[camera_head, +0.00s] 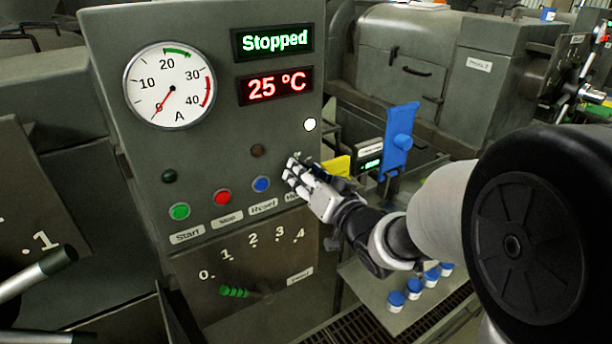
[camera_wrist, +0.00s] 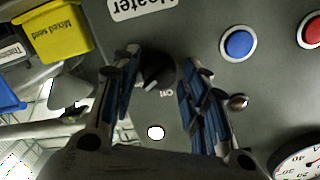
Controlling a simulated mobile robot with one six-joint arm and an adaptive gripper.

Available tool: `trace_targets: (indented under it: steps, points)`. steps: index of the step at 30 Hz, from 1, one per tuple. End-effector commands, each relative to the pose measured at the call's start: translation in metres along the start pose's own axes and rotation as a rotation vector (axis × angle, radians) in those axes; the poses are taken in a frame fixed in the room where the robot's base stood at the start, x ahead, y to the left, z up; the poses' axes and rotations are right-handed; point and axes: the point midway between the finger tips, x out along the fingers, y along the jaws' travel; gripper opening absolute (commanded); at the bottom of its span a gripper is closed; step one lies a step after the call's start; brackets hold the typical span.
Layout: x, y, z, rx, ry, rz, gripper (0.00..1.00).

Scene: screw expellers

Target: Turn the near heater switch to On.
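The heater switch (camera_wrist: 158,74) is a black round knob on the grey control panel (camera_head: 215,110). In the wrist view it lies between the fingers of my gripper (camera_wrist: 155,62), with the Heater label (camera_wrist: 142,6) above it and an On mark beside it. My gripper's fingers are apart, one on each side of the knob; I cannot tell whether they touch it. In the head view my gripper (camera_head: 293,172) reaches the panel's right side and hides the knob and most of its label. The display (camera_head: 275,86) reads 25 °C.
Blue (camera_head: 261,184), red (camera_head: 222,197) and green (camera_head: 179,211) buttons sit left of my gripper. A white lamp (camera_head: 309,124) is above it. A yellow bin (camera_head: 337,166) and a blue gate (camera_head: 400,141) are to the right. A green-handled lever (camera_head: 234,291) is below.

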Motion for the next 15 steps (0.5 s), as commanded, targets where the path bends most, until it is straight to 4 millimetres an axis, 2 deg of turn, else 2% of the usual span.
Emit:
trace_targets:
  steps: [3, 12, 15]
  points:
    - [-0.0001, 0.0002, 0.0005, 0.000, -0.001, 0.001, 0.52]
    - [-0.0009, 0.0004, 0.0007, 0.000, -0.002, 0.001, 0.52]
    - [-0.0075, 0.0006, -0.0002, -0.001, 0.000, 0.002, 0.52]
